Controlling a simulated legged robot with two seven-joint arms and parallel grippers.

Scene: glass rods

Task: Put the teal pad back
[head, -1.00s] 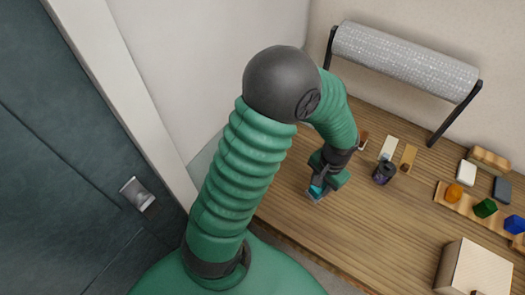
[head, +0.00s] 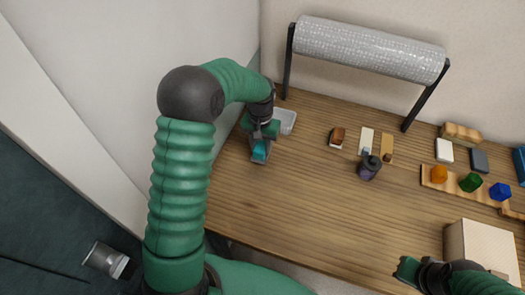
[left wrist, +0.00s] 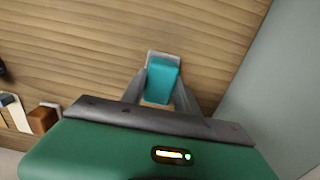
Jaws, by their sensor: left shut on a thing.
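My left gripper (head: 260,140) is shut on the teal pad (head: 259,152), at the left end of the wooden table. The left wrist view shows the teal pad (left wrist: 162,78) between the two grey fingers (left wrist: 163,92), with a pale edge at its far end. I cannot tell whether the pad touches the table. A small pale tray (head: 285,120) stands just behind and right of the left gripper, partly hidden by it. My right gripper (head: 406,270) is at the table's front right, away from the pad; its jaws are unclear.
A dark bottle (head: 369,168) stands mid-table, near a brown block (head: 337,136) and small cards. A wooden rack (head: 452,184) holds orange, green and blue pieces. A pale box (head: 484,246) stands at front right. A grey roll (head: 370,48) on black posts spans the back. The front middle is clear.

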